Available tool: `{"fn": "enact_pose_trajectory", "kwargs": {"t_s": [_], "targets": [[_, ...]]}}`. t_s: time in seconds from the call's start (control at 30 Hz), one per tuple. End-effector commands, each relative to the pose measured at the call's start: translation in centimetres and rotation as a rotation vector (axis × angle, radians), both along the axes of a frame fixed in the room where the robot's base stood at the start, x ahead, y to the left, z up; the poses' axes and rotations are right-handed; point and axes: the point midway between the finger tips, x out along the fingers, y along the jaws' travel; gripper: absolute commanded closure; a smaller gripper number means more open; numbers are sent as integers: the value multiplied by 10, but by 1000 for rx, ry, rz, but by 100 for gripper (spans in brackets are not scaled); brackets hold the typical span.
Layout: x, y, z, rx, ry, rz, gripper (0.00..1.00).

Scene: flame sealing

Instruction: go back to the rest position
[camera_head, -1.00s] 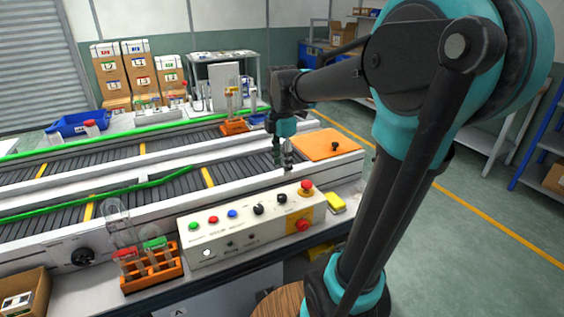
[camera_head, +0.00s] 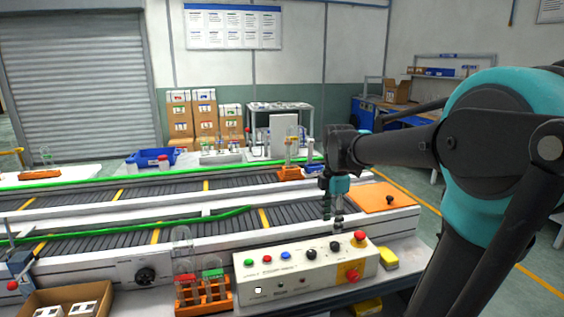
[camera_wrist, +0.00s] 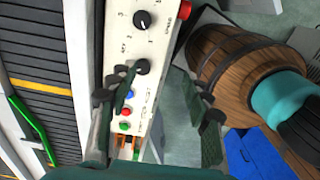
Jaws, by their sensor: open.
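My gripper (camera_head: 334,212) hangs from my arm, pointing down, in the head view. It appears over the conveyor's near edge, behind the control panel (camera_head: 305,270) and left of the orange plate (camera_head: 382,198). In the wrist view my gripper (camera_wrist: 155,100) has its dark fingers wide apart, with nothing held between them. The control panel (camera_wrist: 150,55), with its knobs and coloured buttons, shows beyond and between the fingers. The distance from the fingertips to the panel is hard to tell.
An orange rack (camera_head: 205,299) with capped tubes stands left of the panel. A cardboard box (camera_head: 75,300) is at the lower left. The conveyor belt (camera_head: 160,238) runs behind. In the wrist view, a wooden barrel (camera_wrist: 230,60) stands right of the panel, beside my arm.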

Motion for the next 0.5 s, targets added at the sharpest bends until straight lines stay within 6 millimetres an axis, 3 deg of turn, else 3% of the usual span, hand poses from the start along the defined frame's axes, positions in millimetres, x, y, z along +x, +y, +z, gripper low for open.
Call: {"fn": "enact_pose_trajectory", "kwargs": {"t_s": [0.5], "targets": [[-14,-7,-27,11,-49,-250,51]]}}
